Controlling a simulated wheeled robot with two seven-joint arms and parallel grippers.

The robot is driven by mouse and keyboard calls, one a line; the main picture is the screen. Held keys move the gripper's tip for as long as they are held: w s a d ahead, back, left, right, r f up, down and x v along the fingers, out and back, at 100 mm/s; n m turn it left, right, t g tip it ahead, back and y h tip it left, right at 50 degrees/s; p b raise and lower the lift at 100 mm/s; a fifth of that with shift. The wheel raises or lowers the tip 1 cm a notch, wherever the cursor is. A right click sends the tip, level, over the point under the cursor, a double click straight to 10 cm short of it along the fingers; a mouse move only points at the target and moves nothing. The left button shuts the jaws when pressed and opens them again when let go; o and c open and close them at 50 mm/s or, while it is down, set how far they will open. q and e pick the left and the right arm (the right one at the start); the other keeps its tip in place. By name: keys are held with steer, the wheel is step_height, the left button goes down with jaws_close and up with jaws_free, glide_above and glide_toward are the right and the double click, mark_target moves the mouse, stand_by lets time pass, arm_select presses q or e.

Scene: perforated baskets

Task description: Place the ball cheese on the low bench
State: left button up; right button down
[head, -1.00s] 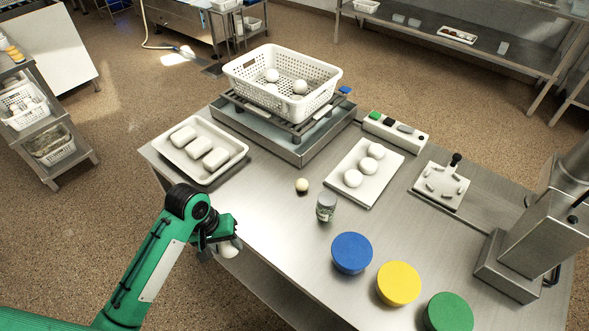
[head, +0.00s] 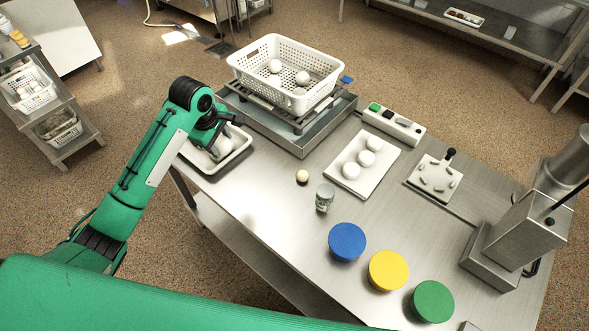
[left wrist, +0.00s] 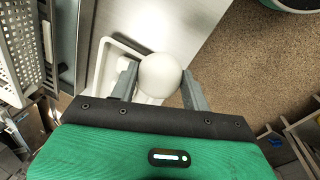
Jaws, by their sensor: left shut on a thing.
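My left gripper (left wrist: 160,88) is shut on a smooth white ball cheese (left wrist: 160,74), gripped between its two fingers. In the head view the left gripper (head: 221,133) is over the white tray (head: 238,156) at the table's left end; the held ball is hard to separate there from the pale blocks in the tray. My right gripper is not in view.
The steel table (head: 270,215) has a clear strip at its front left. It also holds a small cream ball (head: 302,176), a jar (head: 324,198), blue (head: 347,241), yellow (head: 388,270) and green (head: 432,300) discs, and a steel press (head: 510,240). The perforated basket (head: 262,86) stands behind.

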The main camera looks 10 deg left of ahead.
arm_select(q)
steer(key=s+p+x, duration=0.1)
steer(key=x, duration=0.4)
steer(key=s+x, duration=0.1)
steer(key=x, duration=0.4)
steer(key=s+p+x, duration=0.1)
steer(key=x, duration=0.4)
steer(key=shift+s+a+f+p, duration=0.3)
steer(key=shift+a+f, duration=0.15)
steer(key=shift+f, duration=0.1)
steer(key=shift+s+x, duration=0.25)
steer(key=shift+x, duration=0.8)
steer(key=shift+s+x, duration=0.25)
steer(key=shift+x, duration=0.85)
steer(key=shift+w+f, duration=0.1)
steer(key=shift+f, duration=0.1)
steer(key=o, duration=1)
steer(key=shift+a, duration=0.1)
steer(key=v, duration=1.2)
steer(key=shift+r+b, duration=0.15)
steer(key=shift+b, duration=0.3)
